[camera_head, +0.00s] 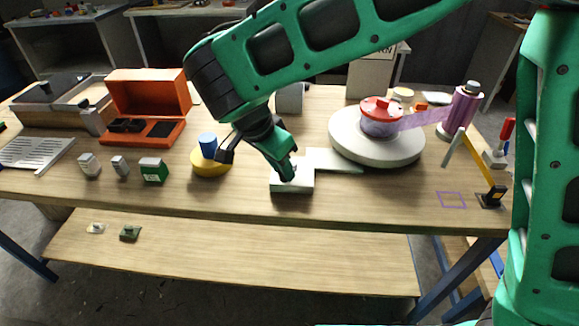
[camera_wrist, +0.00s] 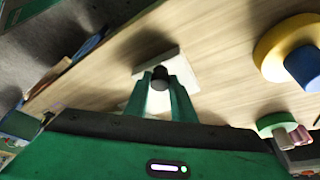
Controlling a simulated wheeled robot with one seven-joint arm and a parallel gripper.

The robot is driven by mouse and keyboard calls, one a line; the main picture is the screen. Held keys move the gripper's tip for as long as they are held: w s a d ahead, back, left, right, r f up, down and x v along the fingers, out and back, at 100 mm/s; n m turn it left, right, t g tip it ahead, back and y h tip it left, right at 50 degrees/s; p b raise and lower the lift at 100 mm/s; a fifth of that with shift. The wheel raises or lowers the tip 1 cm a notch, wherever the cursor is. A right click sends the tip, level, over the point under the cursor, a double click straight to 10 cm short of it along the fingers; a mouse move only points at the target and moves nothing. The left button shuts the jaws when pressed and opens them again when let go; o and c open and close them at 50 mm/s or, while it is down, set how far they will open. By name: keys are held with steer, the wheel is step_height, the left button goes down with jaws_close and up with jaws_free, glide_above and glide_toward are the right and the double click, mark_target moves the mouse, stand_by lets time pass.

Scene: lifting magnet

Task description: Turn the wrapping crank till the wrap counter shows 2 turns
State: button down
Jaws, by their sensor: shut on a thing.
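The crank base is a pale block (camera_head: 292,186) at the front middle of the table, joined by a flat pale plate (camera_head: 335,160) to a round white turntable (camera_head: 345,138). My gripper (camera_head: 288,172) reaches down onto the block and hides most of the crank. In the wrist view, my fingers (camera_wrist: 162,92) are closed around the dark round crank knob (camera_wrist: 160,73) above the white block (camera_wrist: 178,62). A red-topped load (camera_head: 381,107) stands on the turntable, with purple film (camera_head: 425,118) running to a purple roll (camera_head: 463,108). I cannot make out a wrap counter reading.
A yellow disc (camera_head: 210,166) with a blue cylinder (camera_head: 207,143) stands left of the block. An open orange case (camera_head: 148,92) and small boxes are further left. A yellow-and-black arm (camera_head: 484,172) stands at the right. The table front right of the block is mostly clear.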

steer(key=m, duration=0.1)
steer(key=w+a+m+g+h, duration=0.1)
steer(key=m, duration=0.1)
steer(key=a+m, duration=0.1)
steer(key=shift+w+m, duration=0.4)
steer(key=shift+w+a+m+g+h, duration=0.25)
steer(key=shift+w+m+g, duration=0.35)
steer(key=shift+m, duration=0.65)
steer(key=shift+w+a+m+g+h, duration=0.15)
steer(key=shift+w+a+m+g, duration=0.35)
steer(key=shift+m, duration=0.75)
steer(key=shift+d, duration=0.15)
steer(key=c, duration=1.6)
jaws_free()
steer(key=shift+o, duration=0.2)
steer(key=v, duration=1)
steer(key=shift+r, duration=0.4)
